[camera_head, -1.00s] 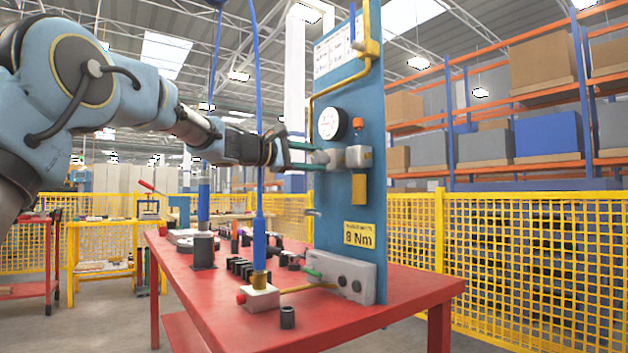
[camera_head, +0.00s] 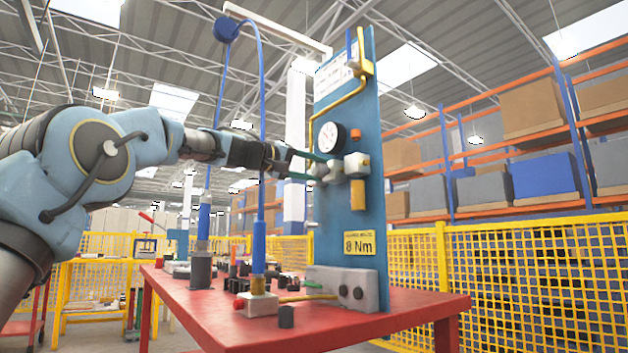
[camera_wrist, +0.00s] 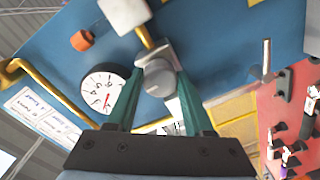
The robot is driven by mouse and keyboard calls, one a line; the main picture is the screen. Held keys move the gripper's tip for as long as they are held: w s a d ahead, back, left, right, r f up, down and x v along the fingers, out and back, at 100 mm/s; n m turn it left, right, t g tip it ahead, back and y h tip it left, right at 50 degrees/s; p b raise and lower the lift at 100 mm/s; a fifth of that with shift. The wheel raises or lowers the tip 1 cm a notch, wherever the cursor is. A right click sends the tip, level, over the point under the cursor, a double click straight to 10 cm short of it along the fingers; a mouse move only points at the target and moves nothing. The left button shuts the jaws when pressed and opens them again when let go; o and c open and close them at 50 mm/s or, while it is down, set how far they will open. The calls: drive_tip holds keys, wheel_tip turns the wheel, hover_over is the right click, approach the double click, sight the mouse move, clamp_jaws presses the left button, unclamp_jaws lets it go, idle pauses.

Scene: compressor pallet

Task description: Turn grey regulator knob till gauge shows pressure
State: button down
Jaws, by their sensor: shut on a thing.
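The grey regulator knob (camera_wrist: 158,78) sits on the blue panel (camera_head: 367,215). My gripper (camera_head: 312,168) reaches the panel from the left, and its green fingers are shut on the knob, one on each side, in the wrist view (camera_wrist: 157,85). The round white gauge (camera_head: 331,137) is on the panel above the knob; it also shows in the wrist view (camera_wrist: 104,90), left of the fingers. Its red needle points toward the lower part of the dial in that view; the numbers are too small to read.
A yellow pipe (camera_head: 352,92) runs down the panel. The red table (camera_head: 215,318) holds several black parts and a yellow "8 Nm" label (camera_head: 360,243) is low on the panel. Yellow fencing (camera_head: 530,280) stands behind.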

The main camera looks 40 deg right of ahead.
drive_tip(key=m+b, duration=0.1)
drive_tip(key=m, duration=0.2)
drive_tip(key=m+b, duration=0.1)
drive_tip(key=shift+f+b, duration=0.25)
drive_tip(key=shift+b, duration=0.1)
drive_tip(key=shift+r+m+b, duration=0.1)
drive_tip(key=shift+m+b, duration=0.8)
drive_tip(key=shift+m, duration=1.6)
drive_tip(key=shift+c, duration=1.4)
unclamp_jaws()
drive_tip(key=shift+r, duration=0.1)
drive_tip(key=a+b, duration=0.3)
drive_tip(key=a, duration=0.7)
drive_tip(key=shift+a+b, duration=0.4)
